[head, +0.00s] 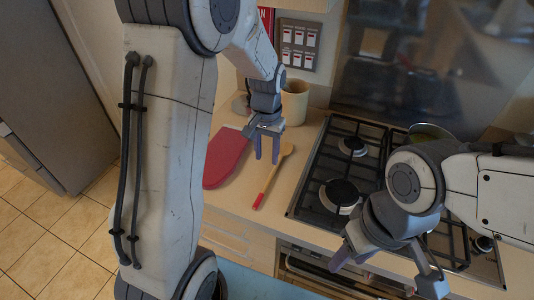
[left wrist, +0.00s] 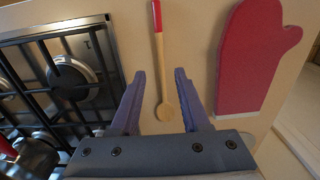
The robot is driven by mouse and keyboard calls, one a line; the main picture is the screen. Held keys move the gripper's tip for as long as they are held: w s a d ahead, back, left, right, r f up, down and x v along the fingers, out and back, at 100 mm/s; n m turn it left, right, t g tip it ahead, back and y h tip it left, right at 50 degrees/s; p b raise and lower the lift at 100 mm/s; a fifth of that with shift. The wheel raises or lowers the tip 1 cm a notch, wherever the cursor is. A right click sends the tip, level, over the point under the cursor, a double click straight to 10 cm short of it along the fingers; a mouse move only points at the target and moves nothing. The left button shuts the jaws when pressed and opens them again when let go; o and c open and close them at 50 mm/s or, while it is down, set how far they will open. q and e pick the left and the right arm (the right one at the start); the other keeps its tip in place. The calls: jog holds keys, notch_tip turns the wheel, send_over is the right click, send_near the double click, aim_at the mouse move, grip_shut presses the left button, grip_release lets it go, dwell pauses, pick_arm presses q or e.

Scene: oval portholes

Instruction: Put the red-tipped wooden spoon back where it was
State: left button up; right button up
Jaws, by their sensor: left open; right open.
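The wooden spoon with a red tip lies on the counter. In the head view its red handle end (head: 259,200) points toward the counter's front edge and its bowl toward the back. In the left wrist view the spoon (left wrist: 160,62) runs upright in the picture, bowl lowest, between the lines of my finger tips. My left gripper (head: 267,160) is open and empty over the counter beside the spoon; its fingers also show in the left wrist view (left wrist: 160,75). Whether they touch the spoon I cannot tell. My right gripper (head: 388,271) is open and empty in front of the stove.
A red oven mitt (head: 224,157) lies left of the spoon. A cream crock (head: 295,102) stands behind, near the wall; its inside is not visible. The black gas hob (head: 342,192) is right of the spoon, with a pan (head: 430,131) at its back.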

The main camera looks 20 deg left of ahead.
pick_arm(q)
jog(key=s+d+r+m, duration=0.3)
jog(key=s+d+r, duration=0.2)
jog(key=s+d, duration=0.4)
jog(key=s+d+r+m+h, duration=0.1)
jog(key=s+d+m, duration=0.3)
jog(key=s, duration=1.1)
jog(key=shift+d+r, duration=0.45)
jog(key=shift+d, duration=0.15)
jog(key=shift+w+d, duration=0.1)
